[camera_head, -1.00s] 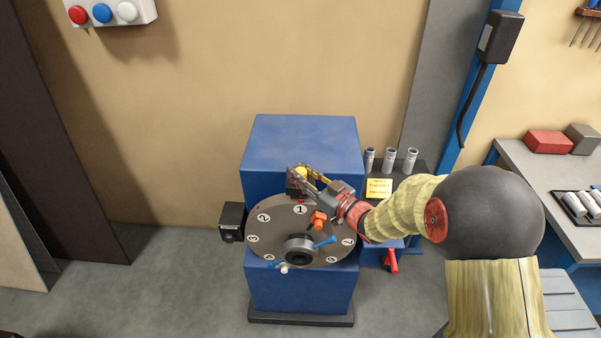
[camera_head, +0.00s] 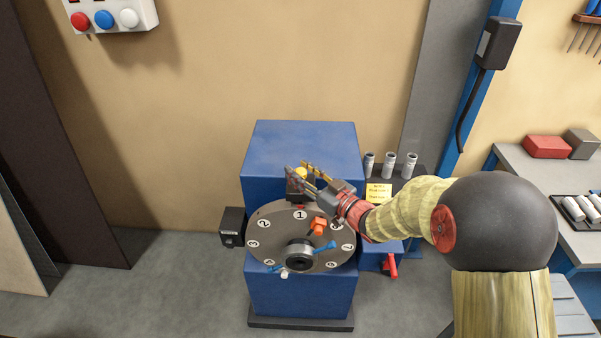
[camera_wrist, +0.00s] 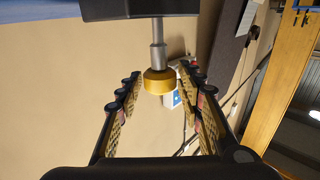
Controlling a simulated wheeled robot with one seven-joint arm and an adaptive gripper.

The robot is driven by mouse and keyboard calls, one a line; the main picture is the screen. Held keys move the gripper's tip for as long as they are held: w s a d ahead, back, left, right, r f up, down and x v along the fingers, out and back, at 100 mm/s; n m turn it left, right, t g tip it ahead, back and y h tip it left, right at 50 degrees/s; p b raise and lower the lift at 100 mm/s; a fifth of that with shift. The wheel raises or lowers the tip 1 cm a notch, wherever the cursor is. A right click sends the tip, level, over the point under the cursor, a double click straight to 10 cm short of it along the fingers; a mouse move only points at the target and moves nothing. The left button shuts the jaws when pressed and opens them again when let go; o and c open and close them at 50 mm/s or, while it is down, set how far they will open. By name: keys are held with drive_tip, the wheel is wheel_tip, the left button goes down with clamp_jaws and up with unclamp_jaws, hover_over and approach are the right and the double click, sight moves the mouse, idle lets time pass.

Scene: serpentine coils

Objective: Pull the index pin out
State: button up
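The index pin is a yellow knob (camera_wrist: 158,81) on a grey steel shaft, which runs up to a dark block in the wrist view. The yellow knob (camera_head: 300,173) also shows in the head view, above the round grey dial plate (camera_head: 283,222) with numbered marks. My gripper (camera_wrist: 158,75) is open, with one padded finger on each side of the knob. Gaps show between the knob and both fingers. In the head view my gripper (camera_head: 302,170) is above the top of the dial, its fingers partly covering the knob and block.
The dial has an orange part (camera_head: 319,226) and a blue-handled hub (camera_head: 299,254) on the front of a blue cabinet (camera_head: 300,145). Grey cylinders (camera_head: 390,164) stand to the right, above a red lever (camera_head: 391,266).

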drive_tip(key=shift+o, duration=0.8)
drive_tip(key=shift+f, duration=0.1)
drive_tip(key=v, duration=1.2)
